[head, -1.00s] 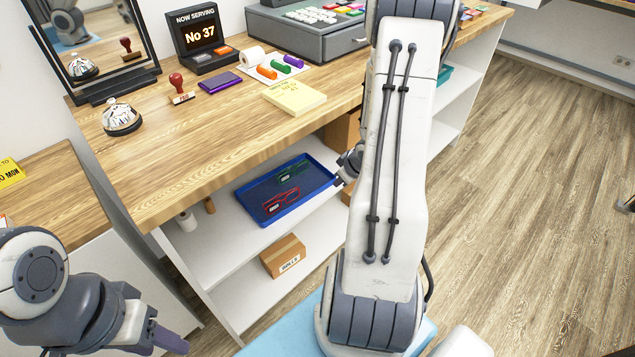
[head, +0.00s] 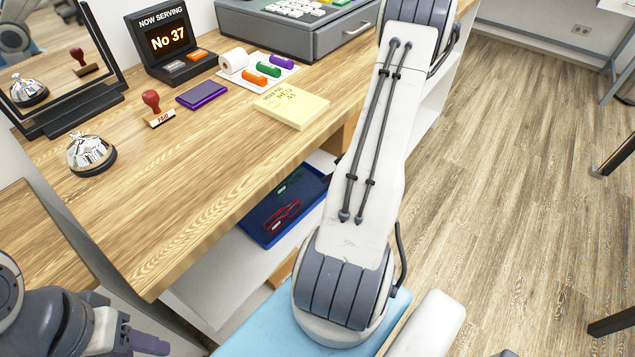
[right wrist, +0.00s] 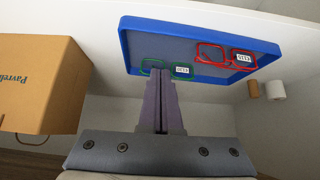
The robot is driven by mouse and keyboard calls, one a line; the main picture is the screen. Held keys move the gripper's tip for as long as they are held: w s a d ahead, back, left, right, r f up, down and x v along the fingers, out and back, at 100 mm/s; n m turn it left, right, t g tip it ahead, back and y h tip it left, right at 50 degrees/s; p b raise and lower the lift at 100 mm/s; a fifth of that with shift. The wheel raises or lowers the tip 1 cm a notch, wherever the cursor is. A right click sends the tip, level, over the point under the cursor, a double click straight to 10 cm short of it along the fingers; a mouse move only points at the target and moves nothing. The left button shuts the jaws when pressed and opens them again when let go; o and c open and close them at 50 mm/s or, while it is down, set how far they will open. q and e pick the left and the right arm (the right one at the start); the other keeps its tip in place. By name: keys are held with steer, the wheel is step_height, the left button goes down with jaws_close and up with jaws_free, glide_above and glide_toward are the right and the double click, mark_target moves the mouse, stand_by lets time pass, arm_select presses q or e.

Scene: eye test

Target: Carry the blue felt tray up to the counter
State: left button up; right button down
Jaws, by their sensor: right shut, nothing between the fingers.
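The blue tray (head: 258,216) lies on the shelf under the wooden counter (head: 190,165). In the head view the counter edge and my right arm hide part of it. In the right wrist view the tray (right wrist: 170,45) holds red glasses (right wrist: 212,54) and green glasses (right wrist: 152,66), each with a white tag. My right gripper (right wrist: 160,76) is shut and empty, its purple fingertips over the tray's near edge in that view. I cannot tell whether they touch it. In the head view my left gripper (head: 150,343) is at the bottom left, away from the tray; its opening is unclear.
A cardboard box (right wrist: 40,85) stands left of the tray in the right wrist view. A bell (head: 90,155), a stamp (head: 155,108), a purple pad (head: 202,95) and yellow notes (head: 291,107) are on the counter. The counter's front left is bare.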

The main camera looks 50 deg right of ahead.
mark_target(303, 190)
steer(key=b+x, duration=0.1)
steer(key=x, duration=0.2)
steer(key=b+x, duration=0.1)
steer(key=x, duration=0.6)
steer(key=shift+a+b, duration=0.3)
steer(key=shift+b, duration=0.1)
steer(key=s, duration=0.2)
steer(key=shift+s+d+r, duration=0.2)
steer(key=shift+s+r, duration=0.05)
steer(key=shift+s, duration=0.15)
arm_select(q)
steer(key=shift+f, duration=1.5)
arm_select(e)
steer(key=shift+s, duration=0.6)
